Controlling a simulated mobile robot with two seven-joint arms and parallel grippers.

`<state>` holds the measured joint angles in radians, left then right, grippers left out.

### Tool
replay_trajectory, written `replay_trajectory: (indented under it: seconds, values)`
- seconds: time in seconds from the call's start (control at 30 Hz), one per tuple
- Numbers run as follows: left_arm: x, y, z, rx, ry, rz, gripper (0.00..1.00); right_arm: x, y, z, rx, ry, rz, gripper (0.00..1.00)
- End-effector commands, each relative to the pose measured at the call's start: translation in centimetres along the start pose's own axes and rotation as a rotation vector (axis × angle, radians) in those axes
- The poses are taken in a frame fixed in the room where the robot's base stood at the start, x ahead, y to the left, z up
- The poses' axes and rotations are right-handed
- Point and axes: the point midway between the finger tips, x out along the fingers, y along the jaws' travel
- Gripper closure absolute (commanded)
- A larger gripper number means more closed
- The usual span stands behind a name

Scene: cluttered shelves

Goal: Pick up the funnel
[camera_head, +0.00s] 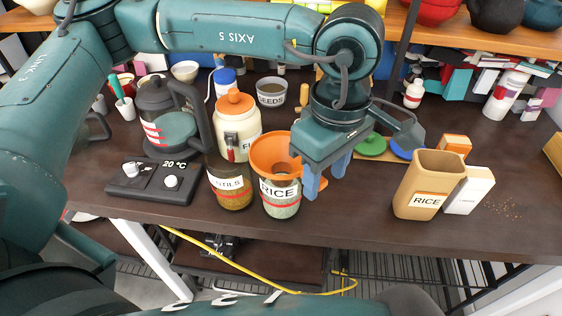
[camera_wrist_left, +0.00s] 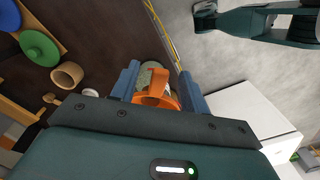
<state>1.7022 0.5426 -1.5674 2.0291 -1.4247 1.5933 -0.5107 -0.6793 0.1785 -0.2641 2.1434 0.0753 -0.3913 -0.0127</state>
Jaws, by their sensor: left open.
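The orange funnel (camera_head: 272,150) sits upright in the mouth of a glass jar labelled RICE (camera_head: 281,204) near the table's front edge. My left gripper (camera_head: 325,180) is open and empty just right of the funnel, its blue fingers pointing down. A bit of orange shows beside the fingertips. In the left wrist view the funnel (camera_wrist_left: 157,91) appears between the two spread fingers (camera_wrist_left: 161,88), with the jar beyond it. I cannot tell whether a finger touches it. My right gripper is not in view.
A LENTILS jar (camera_head: 230,187) stands close left of the funnel, with a lidded jar (camera_head: 238,122) behind. A hot plate (camera_head: 150,182) is farther left. A tan RICE container (camera_head: 426,186) and white box (camera_head: 470,190) stand right. Bare tabletop lies between the gripper and that container.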

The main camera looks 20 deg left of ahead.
Motion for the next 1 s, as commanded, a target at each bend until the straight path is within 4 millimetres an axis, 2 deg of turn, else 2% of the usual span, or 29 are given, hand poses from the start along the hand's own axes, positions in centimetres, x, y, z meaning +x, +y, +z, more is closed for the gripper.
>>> replay_trajectory:
  seconds: [0.33,0.63,1.0]
  values:
    - [4.5,-0.3,0.2,-0.001,0.000,-0.003,0.55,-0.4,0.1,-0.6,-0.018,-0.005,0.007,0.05]
    - [5.1,-0.2,0.2,-0.001,0.000,-0.001,0.55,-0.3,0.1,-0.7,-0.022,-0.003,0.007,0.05]
    - [5.1,-0.2,0.2,0.000,0.000,-0.001,0.85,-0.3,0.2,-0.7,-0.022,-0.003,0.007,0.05]
